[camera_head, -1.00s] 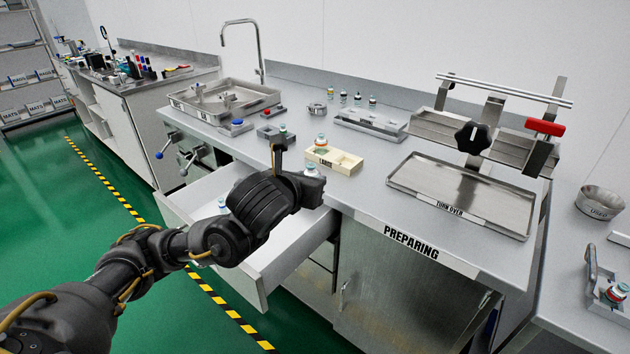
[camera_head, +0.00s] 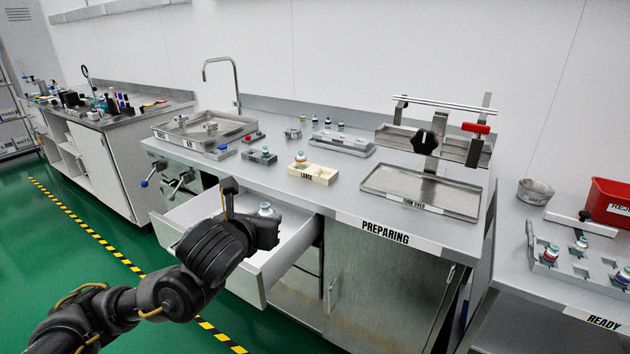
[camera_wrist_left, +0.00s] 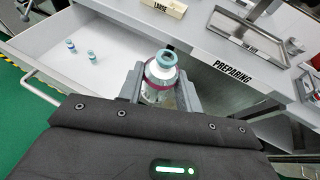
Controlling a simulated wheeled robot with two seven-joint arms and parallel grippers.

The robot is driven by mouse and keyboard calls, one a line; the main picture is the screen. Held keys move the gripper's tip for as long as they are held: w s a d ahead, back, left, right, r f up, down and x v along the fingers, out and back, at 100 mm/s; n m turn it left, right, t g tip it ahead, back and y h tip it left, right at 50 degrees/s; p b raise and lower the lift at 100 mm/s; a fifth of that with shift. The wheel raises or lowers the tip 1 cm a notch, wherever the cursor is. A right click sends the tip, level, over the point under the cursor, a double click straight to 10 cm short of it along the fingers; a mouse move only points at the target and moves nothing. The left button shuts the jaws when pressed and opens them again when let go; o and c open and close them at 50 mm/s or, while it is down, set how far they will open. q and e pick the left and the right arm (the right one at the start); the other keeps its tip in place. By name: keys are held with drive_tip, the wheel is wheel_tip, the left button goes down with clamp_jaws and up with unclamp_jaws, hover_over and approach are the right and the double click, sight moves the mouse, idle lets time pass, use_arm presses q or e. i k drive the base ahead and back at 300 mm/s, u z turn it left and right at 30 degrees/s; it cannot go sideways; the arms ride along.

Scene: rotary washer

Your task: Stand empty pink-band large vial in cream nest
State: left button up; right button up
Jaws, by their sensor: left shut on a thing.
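My left gripper (camera_wrist_left: 160,92) is shut on a large clear vial (camera_wrist_left: 161,68) with a teal rim and a pink band, seen upright between the fingers in the left wrist view. In the head view the left gripper (camera_head: 252,214) is over the open drawer, and the vial's top (camera_head: 266,208) shows just beyond it. The cream nest (camera_head: 325,176), labelled LARGE, sits on the counter behind and right of the gripper, apart from it. My right gripper is out of view.
The open drawer (camera_wrist_left: 36,44) holds two small vials (camera_wrist_left: 92,54). Grey nests (camera_head: 262,156) stand left of the cream one. A TURN OVER tray (camera_head: 410,186) lies to the right. The counter's front edge is clear. A READY rack (camera_head: 570,262) holds vials at far right.

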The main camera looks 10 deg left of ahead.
sight(312, 172)
drive_tip(key=u, duration=2.1)
drive_tip(key=i, duration=1.9)
drive_tip(key=z, duration=3.95)
